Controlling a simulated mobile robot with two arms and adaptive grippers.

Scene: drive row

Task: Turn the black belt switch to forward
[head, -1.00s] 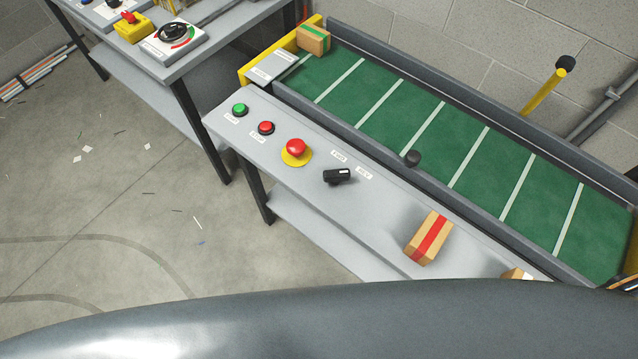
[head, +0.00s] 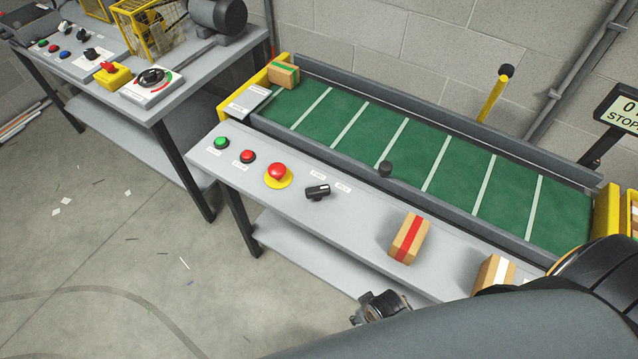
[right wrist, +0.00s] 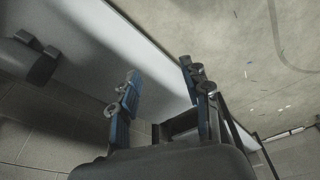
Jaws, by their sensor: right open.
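The black belt switch (head: 317,192) is a small black knob on the grey control table (head: 215,170), with two small white labels just behind it. I cannot tell its exact setting. No gripper touches it. My right gripper shows partly in the head view (head: 380,308), low at the table's front edge, to the right of and nearer than the switch. My grey arm hides part of it. In the right wrist view its two fingers (right wrist: 160,85) are apart with nothing between them. My left gripper is not in view.
A red stop button (head: 277,174), a smaller red button (head: 247,156) and a green button (head: 221,142) lie left of the switch. A red-taped box (head: 409,239) and white-taped box (head: 494,272) stand right. Behind is the green belt (head: 410,150). A display (head: 622,113) reads STOP.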

